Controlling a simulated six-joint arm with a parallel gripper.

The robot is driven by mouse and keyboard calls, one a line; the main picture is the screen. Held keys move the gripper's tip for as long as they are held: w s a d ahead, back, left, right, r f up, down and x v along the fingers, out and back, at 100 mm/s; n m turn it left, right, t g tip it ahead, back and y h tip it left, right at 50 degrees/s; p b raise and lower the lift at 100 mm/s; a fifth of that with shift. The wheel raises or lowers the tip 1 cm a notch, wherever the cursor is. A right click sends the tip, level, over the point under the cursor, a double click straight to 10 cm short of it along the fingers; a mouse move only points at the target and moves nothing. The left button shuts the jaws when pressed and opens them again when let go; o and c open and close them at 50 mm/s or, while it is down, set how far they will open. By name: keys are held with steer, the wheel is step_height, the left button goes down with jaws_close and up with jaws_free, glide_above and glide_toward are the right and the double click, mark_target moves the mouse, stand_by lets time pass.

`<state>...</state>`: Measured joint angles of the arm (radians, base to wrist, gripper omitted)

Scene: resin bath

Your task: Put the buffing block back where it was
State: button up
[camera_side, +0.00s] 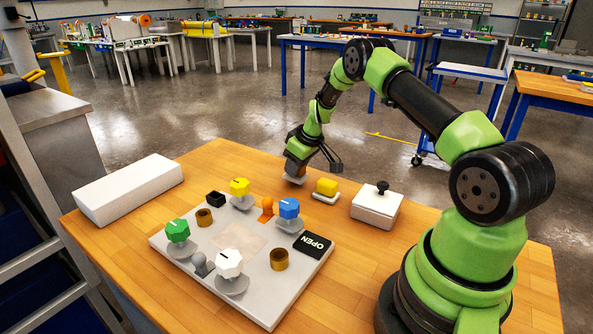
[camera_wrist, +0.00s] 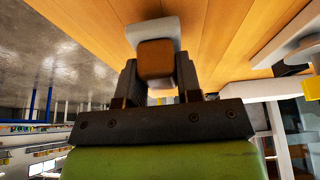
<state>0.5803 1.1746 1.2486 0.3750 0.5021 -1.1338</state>
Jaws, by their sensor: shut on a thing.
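The buffing block, a brown block on a pale pad (camera_wrist: 152,28), is between the two fingers of my gripper (camera_wrist: 156,64) in the wrist view. The fingers are shut on its brown part. In the side view my gripper (camera_side: 298,160) points down at the far edge of the wooden table, and the pale pad (camera_side: 294,179) shows below it. I cannot tell whether the pad touches the table. The fingers partly hide the block there.
A yellow block on a white base (camera_side: 326,187) lies just right of my gripper. A white box with a black knob (camera_side: 377,204) stands further right. A grey panel (camera_side: 262,311) with coloured knobs and an OPEN sign (camera_side: 313,244) lies nearer. A long white box (camera_side: 128,190) is at left.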

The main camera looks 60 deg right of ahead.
steer(key=shift+f, duration=0.8)
steer(key=shift+f, duration=0.15)
steer(key=o, duration=1)
steer(key=shift+c, duration=0.2)
